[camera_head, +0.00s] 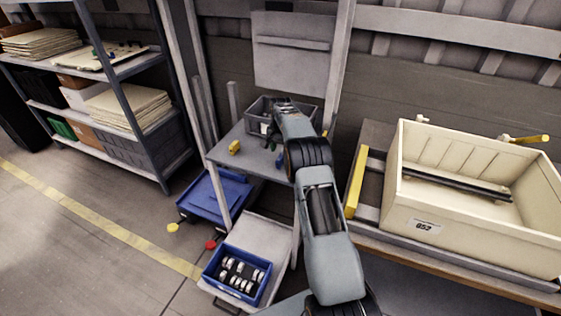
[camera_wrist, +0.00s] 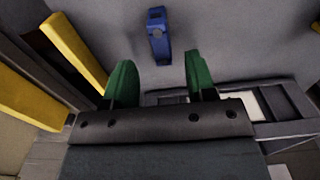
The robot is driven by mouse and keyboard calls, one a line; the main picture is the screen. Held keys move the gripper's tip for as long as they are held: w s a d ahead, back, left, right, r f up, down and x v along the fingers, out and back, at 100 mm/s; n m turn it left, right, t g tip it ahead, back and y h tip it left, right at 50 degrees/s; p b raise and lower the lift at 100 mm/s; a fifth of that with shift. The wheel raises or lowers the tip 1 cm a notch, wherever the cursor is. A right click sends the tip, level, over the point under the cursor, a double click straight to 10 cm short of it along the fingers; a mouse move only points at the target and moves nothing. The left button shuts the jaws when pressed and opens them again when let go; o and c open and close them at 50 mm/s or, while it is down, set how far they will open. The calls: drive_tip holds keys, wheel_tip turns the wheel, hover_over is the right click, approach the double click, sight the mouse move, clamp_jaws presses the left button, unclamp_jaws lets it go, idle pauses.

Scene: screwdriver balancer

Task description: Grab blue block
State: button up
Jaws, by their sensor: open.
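The blue block (camera_wrist: 158,36) is a small upright-looking shape on the grey table surface (camera_wrist: 225,45) in the wrist view. It lies beyond my gripper (camera_wrist: 157,75), roughly in line with the gap between the two green fingers, which are apart with nothing between them. In the head view a small blue patch of the block (camera_head: 280,162) shows on the grey table beside my arm, partly hidden by it. My gripper (camera_head: 271,138) is over the table there, mostly covered by the arm.
A grey bin (camera_head: 259,106) stands at the table's back. Yellow bars (camera_wrist: 75,50) show at left in the wrist view. A cream crate (camera_head: 480,190) stands to the right, and a blue bin (camera_head: 213,272) sits below.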

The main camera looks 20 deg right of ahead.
sight(281, 156)
drive_tip(key=shift+f+p, duration=0.5)
drive_tip(key=shift+f, duration=2.15)
drive_tip(key=shift+c, duration=0.5)
clamp_jaws()
